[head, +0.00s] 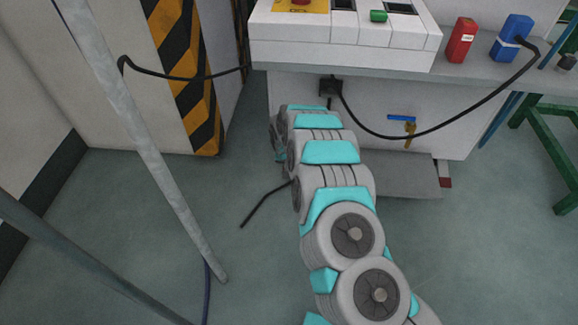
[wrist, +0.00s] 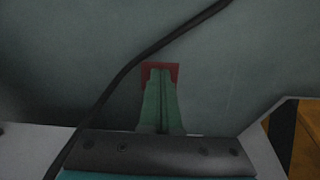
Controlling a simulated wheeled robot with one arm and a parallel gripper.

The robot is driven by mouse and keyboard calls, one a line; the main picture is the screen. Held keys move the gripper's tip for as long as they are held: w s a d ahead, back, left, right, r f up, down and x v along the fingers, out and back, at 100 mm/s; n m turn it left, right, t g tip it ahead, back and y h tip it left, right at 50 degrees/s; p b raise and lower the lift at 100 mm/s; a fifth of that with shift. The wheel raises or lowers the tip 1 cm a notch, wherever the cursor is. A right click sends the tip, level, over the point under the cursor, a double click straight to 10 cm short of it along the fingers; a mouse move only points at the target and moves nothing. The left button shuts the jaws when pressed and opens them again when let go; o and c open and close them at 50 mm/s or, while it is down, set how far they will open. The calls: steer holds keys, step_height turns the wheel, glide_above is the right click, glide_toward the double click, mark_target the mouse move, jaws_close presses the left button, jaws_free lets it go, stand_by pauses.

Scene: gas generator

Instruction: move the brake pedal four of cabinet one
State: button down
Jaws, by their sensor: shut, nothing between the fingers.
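The cabinet (head: 385,105) stands at the back, with a control panel on top. A grey low plate (head: 405,178) projects at its foot, with a small red block (head: 445,182) at its right end. I cannot tell whether either is the brake pedal. My arm reaches to the cabinet's lower front and hides part of it; my gripper is hidden in the head view. In the wrist view my gripper (wrist: 161,72) has its green fingers together and empty. A red patch (wrist: 146,71) shows around the fingertips; whether it is a separate part is unclear.
A black cable (head: 430,132) hangs across the cabinet front, and a dark cable (wrist: 130,68) crosses the wrist view. A grey pole (head: 155,160) stands left, near a striped black-yellow post (head: 188,80). A green stand (head: 545,140) is at right. Floor lies open at lower right.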

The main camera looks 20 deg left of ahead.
stand_by(0.4)
steer(key=shift+s+d+r+p, duration=0.1)
steer(key=shift+s+r+p, duration=0.15)
steer(key=shift+p, duration=0.45)
steer(key=s+p, duration=0.1)
steer(key=p, duration=0.1)
steer(key=s+p, duration=0.1)
steer(key=p, duration=0.1)
steer(key=shift+s+d+r, duration=0.1)
steer(key=shift+s+d, duration=0.1)
steer(key=shift+s, duration=0.05)
steer(key=v, duration=0.7)
steer(key=shift+r+p, duration=0.35)
steer(key=shift+r, duration=0.05)
steer(key=shift+s, duration=0.1)
